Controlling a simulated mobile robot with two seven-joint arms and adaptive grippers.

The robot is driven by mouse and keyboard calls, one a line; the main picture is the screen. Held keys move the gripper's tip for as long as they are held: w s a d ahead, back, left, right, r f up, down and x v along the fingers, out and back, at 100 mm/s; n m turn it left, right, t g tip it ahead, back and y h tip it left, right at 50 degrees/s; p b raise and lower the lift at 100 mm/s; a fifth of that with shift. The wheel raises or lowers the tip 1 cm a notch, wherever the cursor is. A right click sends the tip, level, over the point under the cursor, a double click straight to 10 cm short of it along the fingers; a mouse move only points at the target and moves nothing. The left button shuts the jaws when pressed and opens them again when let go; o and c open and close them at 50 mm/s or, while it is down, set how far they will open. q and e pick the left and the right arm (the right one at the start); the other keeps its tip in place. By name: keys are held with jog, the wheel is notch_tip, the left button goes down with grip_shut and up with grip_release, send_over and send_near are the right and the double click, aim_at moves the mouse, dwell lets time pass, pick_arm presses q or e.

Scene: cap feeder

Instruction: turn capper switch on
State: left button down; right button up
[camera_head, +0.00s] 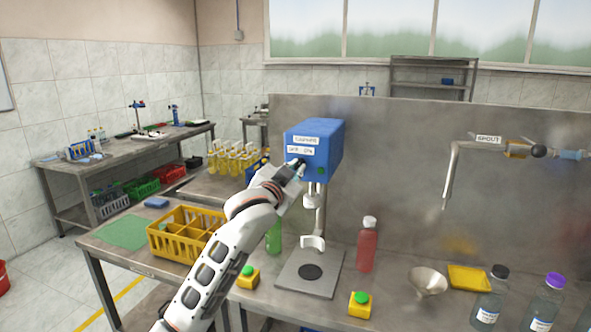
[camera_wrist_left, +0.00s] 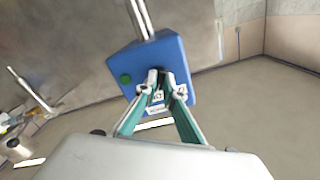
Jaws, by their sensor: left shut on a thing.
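The blue capper head (camera_head: 330,142) stands on a post above a grey base plate (camera_head: 291,283), with white labels on its front face. My left gripper (camera_head: 298,166) reaches up to the lower part of that face, just below the labels. In the left wrist view the blue capper box (camera_wrist_left: 172,52) fills the middle, and the left gripper's fingertips (camera_wrist_left: 166,84) are against its face, close together. They are shut on the capper switch, which is mostly hidden between them, so its position cannot be told. My right gripper is not in view.
A red bottle (camera_head: 367,246) stands right of the base plate, a green bottle (camera_head: 274,237) left of it. Two yellow button boxes, left (camera_head: 248,278) and right (camera_head: 361,304), sit near the front. A yellow crate (camera_head: 186,235) is at left, a funnel (camera_head: 427,282) at right.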

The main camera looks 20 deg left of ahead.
pick_arm(q)
jog(key=c, duration=2.2)
grip_release()
jog(key=shift+o, duration=0.2)
jog(key=s, duration=1.2)
jog(key=shift+a, duration=0.2)
